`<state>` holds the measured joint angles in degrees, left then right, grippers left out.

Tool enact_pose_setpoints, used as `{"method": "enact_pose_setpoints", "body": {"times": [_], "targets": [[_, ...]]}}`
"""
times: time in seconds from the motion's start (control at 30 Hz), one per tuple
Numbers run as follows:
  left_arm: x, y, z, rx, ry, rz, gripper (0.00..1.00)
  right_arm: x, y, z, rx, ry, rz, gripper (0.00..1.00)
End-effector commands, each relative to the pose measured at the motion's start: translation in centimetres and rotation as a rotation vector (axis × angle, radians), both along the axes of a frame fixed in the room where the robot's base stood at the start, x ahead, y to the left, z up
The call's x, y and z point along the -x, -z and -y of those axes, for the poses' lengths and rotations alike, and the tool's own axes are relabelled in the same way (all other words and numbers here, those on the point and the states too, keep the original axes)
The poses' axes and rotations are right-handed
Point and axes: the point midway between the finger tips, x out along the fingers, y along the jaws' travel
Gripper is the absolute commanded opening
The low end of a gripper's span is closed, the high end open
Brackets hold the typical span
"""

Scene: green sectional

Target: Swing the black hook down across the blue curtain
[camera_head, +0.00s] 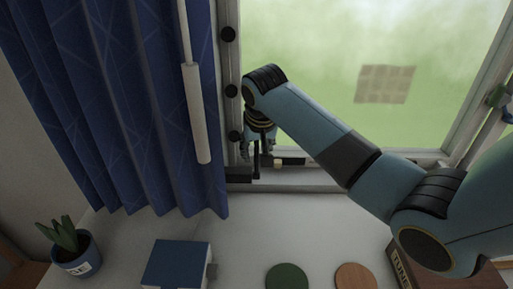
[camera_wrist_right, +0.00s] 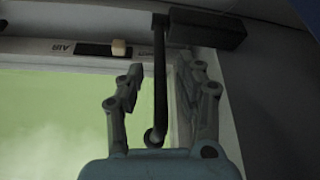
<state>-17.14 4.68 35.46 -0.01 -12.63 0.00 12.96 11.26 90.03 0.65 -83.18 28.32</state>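The blue curtain (camera_head: 130,100) hangs in folds at the left of the head view, beside the window. The black hook (camera_head: 256,160) is at the lower left corner of the window frame, right of the curtain. In the right wrist view it is a thin black bar (camera_wrist_right: 160,90) running from a black block (camera_wrist_right: 205,30) to a rounded end. My right gripper (camera_head: 258,152) is at the hook, partly hidden by its own wrist. In the right wrist view its fingers (camera_wrist_right: 160,72) are apart, with the bar between them; contact is unclear. My left gripper is out of view.
A pale rod (camera_head: 196,115) hangs before the curtain. A slider with a light knob (camera_wrist_right: 118,48) is beside the hook. Below are a potted plant (camera_head: 76,256), blue box (camera_head: 176,264), green disc (camera_head: 287,277), orange disc (camera_head: 355,277) and brown box (camera_head: 408,268).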

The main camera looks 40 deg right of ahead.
Motion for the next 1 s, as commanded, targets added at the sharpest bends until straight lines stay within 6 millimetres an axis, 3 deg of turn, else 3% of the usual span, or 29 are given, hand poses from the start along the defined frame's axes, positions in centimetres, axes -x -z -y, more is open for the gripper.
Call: {"method": "enact_pose_setpoints", "body": {"times": [0.3,0.6,1.0], "targets": [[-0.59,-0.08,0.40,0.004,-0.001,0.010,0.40,-0.13,0.37,0.06,0.000,0.000,0.001,0.35],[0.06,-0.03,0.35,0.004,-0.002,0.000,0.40,-0.11,0.36,0.05,-0.001,0.000,0.000,0.00],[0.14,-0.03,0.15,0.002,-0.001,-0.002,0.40,-0.09,0.37,0.04,0.000,0.000,0.001,0.00]]}}
